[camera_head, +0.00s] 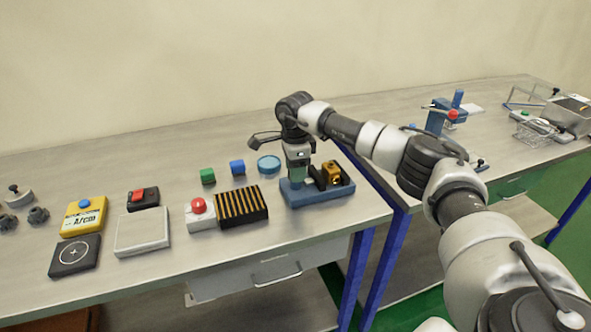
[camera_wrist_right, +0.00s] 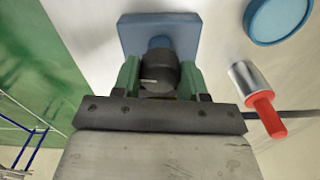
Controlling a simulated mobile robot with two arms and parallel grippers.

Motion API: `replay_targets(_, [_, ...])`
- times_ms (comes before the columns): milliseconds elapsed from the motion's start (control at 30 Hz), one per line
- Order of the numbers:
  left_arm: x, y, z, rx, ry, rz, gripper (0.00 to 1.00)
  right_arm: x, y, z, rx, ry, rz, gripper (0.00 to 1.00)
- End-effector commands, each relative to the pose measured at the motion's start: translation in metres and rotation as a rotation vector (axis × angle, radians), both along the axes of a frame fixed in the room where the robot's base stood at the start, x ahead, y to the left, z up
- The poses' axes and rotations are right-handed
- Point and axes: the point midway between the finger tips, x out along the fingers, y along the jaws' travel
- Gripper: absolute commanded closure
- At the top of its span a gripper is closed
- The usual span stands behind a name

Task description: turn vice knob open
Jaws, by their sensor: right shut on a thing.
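The vice (camera_head: 318,190) has a blue base with black and brass-coloured parts and sits near the front right of the left table. My right gripper (camera_head: 299,174) points down over the left part of its base. In the right wrist view, the green fingers of my right gripper (camera_wrist_right: 159,82) are shut on a dark round knob (camera_wrist_right: 158,70), one on each side. Beyond the knob is a blue block (camera_wrist_right: 183,34). In the head view the knob is hidden by the gripper. My left gripper is not in view.
In the wrist view, a red-tipped silver cylinder (camera_wrist_right: 250,82) is close on the right.

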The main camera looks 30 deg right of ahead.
Motion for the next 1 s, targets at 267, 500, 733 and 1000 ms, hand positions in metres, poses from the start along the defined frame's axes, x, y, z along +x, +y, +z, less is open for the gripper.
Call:
replay_targets(267, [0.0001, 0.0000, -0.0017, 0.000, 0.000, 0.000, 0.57, 0.0015, -0.0005, 0.0031, 0.001, -0.009, 0.107, 0.81])
replay_targets(500, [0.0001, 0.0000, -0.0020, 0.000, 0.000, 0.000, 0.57, 0.0015, -0.0005, 0.0034, 0.001, -0.009, 0.137, 0.81])
replay_targets(733, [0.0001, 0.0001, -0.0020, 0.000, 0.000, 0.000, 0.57, 0.0015, -0.0005, 0.0035, 0.001, -0.009, 0.139, 0.81])
replay_targets(1000, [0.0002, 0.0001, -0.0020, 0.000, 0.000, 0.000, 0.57, 0.0012, -0.0003, 0.0027, 0.000, -0.006, 0.139, 0.33])
